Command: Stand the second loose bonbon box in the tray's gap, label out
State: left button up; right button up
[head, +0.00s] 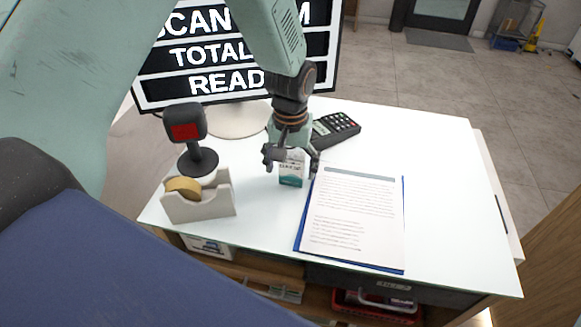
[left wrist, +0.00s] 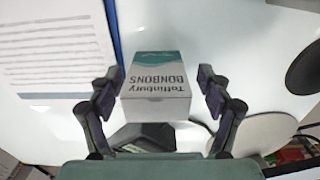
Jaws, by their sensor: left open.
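A small white and teal bonbon box (head: 291,172) stands on the white counter, and its printed "Tottlebury Bonbons" face shows in the left wrist view (left wrist: 156,82). My left gripper (head: 291,163) is over the box from above. In the left wrist view its fingers (left wrist: 161,78) are open, one on each side of the box, with a visible space on both sides. In the head view the gripper hides the box's upper part. I cannot make out the tray or its gap in either view. My right gripper is not in view.
A clipboard with paper (head: 352,218) lies right of the box. A tape dispenser (head: 199,205) and a scanner on a stand (head: 187,132) are to its left. A calculator (head: 335,129) and a monitor (head: 240,50) are behind. The counter's right part (head: 450,190) is clear.

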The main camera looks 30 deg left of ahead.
pick_arm(q)
jog(key=shift+w+d, duration=0.2)
jog(key=c, duration=0.5)
jog(key=shift+s+a, duration=0.15)
jog(key=c, duration=0.6)
jog(key=shift+c, duration=1.1)
